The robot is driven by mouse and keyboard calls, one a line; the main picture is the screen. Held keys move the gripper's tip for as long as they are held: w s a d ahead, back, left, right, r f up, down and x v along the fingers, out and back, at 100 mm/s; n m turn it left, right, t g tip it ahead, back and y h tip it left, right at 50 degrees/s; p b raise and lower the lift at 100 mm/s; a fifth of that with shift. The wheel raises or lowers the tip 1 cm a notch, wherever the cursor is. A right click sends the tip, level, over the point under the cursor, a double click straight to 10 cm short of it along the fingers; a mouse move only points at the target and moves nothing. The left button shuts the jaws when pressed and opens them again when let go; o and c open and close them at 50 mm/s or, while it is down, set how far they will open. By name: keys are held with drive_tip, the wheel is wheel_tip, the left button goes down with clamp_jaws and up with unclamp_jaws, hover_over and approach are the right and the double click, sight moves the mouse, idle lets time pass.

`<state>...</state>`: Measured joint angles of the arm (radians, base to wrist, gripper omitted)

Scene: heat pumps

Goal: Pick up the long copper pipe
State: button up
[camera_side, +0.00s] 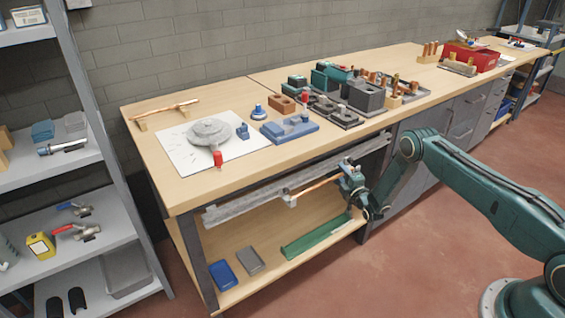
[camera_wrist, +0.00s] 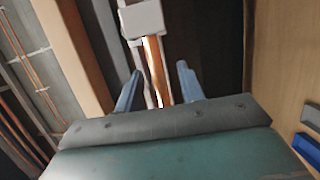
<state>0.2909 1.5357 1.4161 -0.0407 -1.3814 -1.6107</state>
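A long copper pipe (camera_side: 318,187) runs along a grey rail (camera_side: 265,200) under the front edge of the bench, with a pale grey clamp (camera_side: 291,200) near its left end. In the wrist view the copper pipe (camera_wrist: 155,65) runs from the pale clamp (camera_wrist: 141,18) down between my two blue fingers. My gripper (camera_wrist: 159,72) is open, with a gap on each side of the pipe. In the side view my gripper (camera_side: 350,178) is at the pipe's right end and hides it. I cannot tell whether the fingers touch it.
Another copper pipe (camera_side: 166,110) rests on wooden supports at the bench's back left. The bench top (camera_side: 290,160) lies above my gripper. A lower shelf (camera_side: 265,235) holds a green channel (camera_side: 315,236) and a blue tray (camera_side: 222,275). A grey shelving unit (camera_side: 120,170) stands left.

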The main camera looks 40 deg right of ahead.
drive_tip(key=shift+c, duration=0.5)
clamp_jaws()
drive_tip(key=shift+r, duration=0.1)
drive_tip(key=shift+r, duration=1.8)
drive_tip(key=v, duration=1.8)
